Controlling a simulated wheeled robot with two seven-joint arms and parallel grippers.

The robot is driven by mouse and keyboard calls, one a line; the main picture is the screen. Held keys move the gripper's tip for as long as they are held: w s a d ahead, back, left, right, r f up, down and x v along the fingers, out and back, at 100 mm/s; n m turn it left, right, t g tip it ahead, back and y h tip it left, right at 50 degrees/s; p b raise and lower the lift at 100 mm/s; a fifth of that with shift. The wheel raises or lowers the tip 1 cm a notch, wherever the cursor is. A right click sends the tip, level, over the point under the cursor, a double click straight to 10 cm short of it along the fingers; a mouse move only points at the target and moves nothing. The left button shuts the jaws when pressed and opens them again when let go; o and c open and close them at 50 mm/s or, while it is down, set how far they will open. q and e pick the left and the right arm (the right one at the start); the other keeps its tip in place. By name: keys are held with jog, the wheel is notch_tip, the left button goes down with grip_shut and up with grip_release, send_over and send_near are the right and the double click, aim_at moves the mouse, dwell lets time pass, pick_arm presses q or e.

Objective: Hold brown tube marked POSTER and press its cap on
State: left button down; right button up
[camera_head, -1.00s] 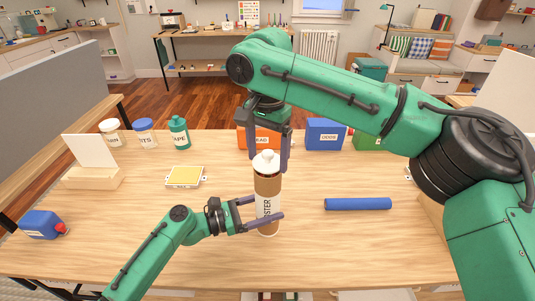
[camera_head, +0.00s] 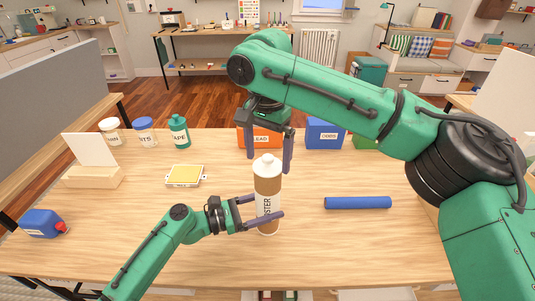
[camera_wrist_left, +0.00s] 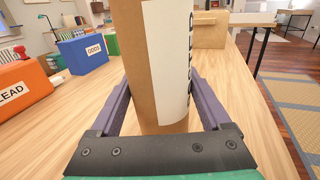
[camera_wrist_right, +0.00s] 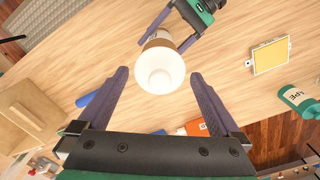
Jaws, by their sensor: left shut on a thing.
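The brown tube (camera_head: 267,187) stands upright near the middle of the table, with a white label partly reading "STER". My left gripper (camera_head: 266,208) is shut on its lower half; the tube also fills the space between its fingers in the left wrist view (camera_wrist_left: 127,40). The white cap (camera_head: 267,163) sits on top of the tube, and it shows in the right wrist view (camera_wrist_right: 160,72). Whether it is fully seated I cannot tell. My right gripper (camera_head: 269,163) points down from above, open, with one finger on each side of the cap and gaps between.
A blue roll (camera_head: 358,203) lies to the right of the tube. An orange LEAD box (camera_head: 262,137) and a blue ODDS box (camera_head: 325,134) stand behind. A yellow pad (camera_head: 185,175) lies at left, and a blue container (camera_head: 42,224) at the left edge. The front table is clear.

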jog(key=shift+r, duration=0.1)
jog(key=shift+r, duration=3.4)
grip_shut()
jog(key=shift+f, duration=0.35)
jog(key=shift+f, duration=1.95)
